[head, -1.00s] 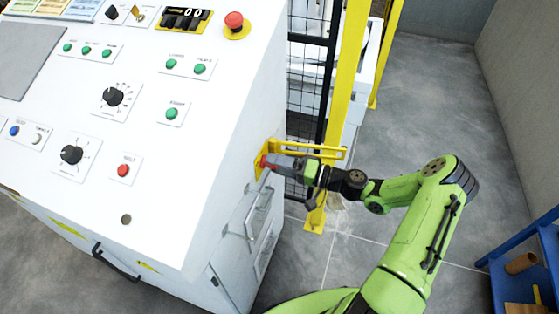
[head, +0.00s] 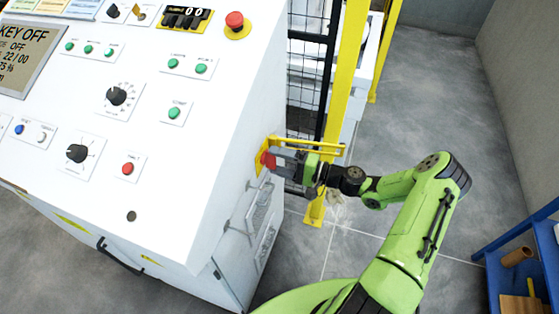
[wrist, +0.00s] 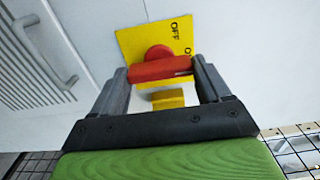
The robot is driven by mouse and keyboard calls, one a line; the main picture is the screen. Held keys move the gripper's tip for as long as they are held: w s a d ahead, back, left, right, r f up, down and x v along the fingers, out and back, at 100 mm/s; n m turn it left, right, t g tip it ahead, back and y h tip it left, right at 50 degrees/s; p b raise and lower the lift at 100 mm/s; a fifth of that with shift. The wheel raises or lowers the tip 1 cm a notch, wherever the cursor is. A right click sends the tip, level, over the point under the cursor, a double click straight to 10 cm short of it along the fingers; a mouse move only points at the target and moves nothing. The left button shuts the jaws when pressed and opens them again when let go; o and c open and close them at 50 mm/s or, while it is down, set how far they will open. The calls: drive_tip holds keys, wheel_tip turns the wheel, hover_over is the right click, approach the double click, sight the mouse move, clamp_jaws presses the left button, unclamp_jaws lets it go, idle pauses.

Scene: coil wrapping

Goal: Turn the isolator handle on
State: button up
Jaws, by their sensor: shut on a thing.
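The red isolator handle (wrist: 160,70) sits on a yellow plate (wrist: 178,38) on the side of the white control cabinet. In the wrist view the handle lies across the plate, between the two fingers of my gripper (wrist: 162,72), which is shut on it. The cabinet's screen (head: 22,52) is lit and reads KEY OFF at the top.
A yellow bracket (head: 310,143) juts out just above my gripper. A yellow post (head: 342,85) and black mesh fence stand close behind it. A grey pull handle (head: 262,205) is on the cabinet side below. A blue shelf (head: 515,265) stands at lower right; the floor between is open.

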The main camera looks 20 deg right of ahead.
drive_tip(key=o, duration=1)
drive_tip(key=v, duration=1.5)
drive_tip(key=shift+s+d+p, duration=0.25)
drive_tip(key=shift+d+p, duration=0.05)
drive_tip(key=shift+d, duration=0.05)
